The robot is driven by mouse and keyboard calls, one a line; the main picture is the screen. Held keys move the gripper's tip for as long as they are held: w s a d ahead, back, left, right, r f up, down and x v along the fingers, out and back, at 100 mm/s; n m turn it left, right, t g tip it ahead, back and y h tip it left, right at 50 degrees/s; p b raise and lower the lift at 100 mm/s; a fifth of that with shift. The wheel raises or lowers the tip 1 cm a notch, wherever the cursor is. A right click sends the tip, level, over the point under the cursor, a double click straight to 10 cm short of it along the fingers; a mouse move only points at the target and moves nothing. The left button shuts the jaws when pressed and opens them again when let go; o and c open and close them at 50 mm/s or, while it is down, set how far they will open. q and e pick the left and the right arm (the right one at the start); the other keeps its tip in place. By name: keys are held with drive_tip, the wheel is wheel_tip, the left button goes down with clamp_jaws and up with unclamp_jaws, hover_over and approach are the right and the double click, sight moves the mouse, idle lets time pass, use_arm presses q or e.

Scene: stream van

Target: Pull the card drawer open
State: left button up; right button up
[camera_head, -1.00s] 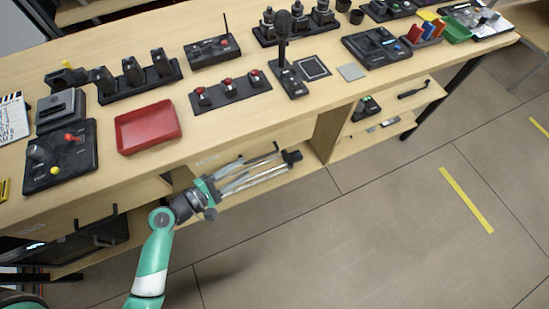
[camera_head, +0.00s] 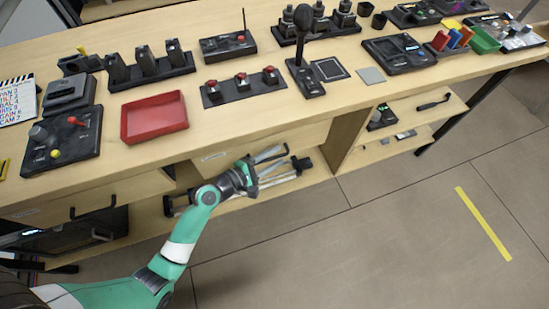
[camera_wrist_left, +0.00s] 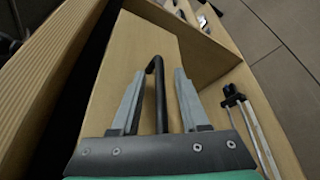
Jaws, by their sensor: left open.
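A pale wooden drawer front (camera_head: 305,135), which I take to be the card drawer, sits flush under the desk top, with a small label at its left. It looks closed. My left gripper (camera_head: 272,160) is in front of it, at its black bar handle. In the left wrist view the open fingers (camera_wrist_left: 160,95) stand on either side of the black handle (camera_wrist_left: 158,85), with gaps between them and the bar. The fingers are not closed on it. The drawer front (camera_wrist_left: 145,45) lies just beyond the fingertips. My right gripper is not in view.
A second drawer with a black handle (camera_head: 92,208) is at the left. A lower shelf (camera_head: 235,203) below the drawer holds a tripod-like item. A red tray (camera_head: 154,118) and button panel (camera_head: 241,86) stand on the desk above. The floor in front is clear.

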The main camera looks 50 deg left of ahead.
use_arm(q)
drive_tip(key=shift+w, duration=0.1)
clamp_jaws()
idle(1.4)
